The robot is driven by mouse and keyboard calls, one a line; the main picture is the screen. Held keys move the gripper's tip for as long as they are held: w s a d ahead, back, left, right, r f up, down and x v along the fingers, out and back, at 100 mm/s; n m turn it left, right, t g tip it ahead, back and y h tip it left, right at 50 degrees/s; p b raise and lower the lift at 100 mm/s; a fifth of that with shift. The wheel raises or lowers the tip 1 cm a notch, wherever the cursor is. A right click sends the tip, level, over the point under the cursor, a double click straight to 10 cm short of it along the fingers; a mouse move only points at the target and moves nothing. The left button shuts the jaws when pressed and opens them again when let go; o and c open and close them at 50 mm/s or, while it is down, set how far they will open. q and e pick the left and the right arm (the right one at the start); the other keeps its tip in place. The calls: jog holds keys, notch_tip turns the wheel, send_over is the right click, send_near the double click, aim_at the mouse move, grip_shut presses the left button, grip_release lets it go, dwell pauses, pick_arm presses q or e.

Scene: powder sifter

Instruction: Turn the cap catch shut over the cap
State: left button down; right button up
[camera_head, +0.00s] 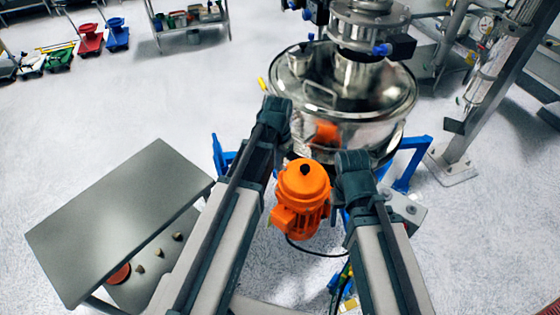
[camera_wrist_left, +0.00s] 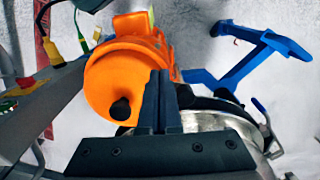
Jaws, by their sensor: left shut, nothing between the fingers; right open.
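The steel sifter drum (camera_head: 385,120) stands at the top centre of the head view, its lid carrying a handle. A small round steel fitting (camera_head: 300,60) on the lid's left side may be the cap; I cannot make out the cap catch for certain. My left gripper (camera_head: 275,106) is at the drum's front left, below the lid rim in the picture; touching or apart, I cannot tell. In the left wrist view its fingers (camera_wrist_left: 161,100) are together and empty, with the drum partly hidden behind them. My right gripper (camera_head: 353,160) is at the drum's front, its fingers hard to see.
An orange motor (camera_head: 304,185) sits between my arms, close to both; it also fills much of the left wrist view (camera_wrist_left: 115,80). A blue frame (camera_head: 410,160) surrounds the drum's base. A grey table (camera_head: 120,220) stands left. A column (camera_head: 480,110) rises right.

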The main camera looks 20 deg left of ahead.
aim_at(278, 180)
pick_arm(q)
jog(key=shift+f, duration=0.25)
jog(key=shift+f+b, duration=0.85)
jog(key=shift+b, duration=0.2)
jog(key=shift+s+f, duration=0.15)
jog(key=shift+w+f+b, duration=0.2)
jog(key=shift+f+b, duration=0.25)
jog(key=shift+b, duration=0.05)
jog(key=shift+s, duration=0.1)
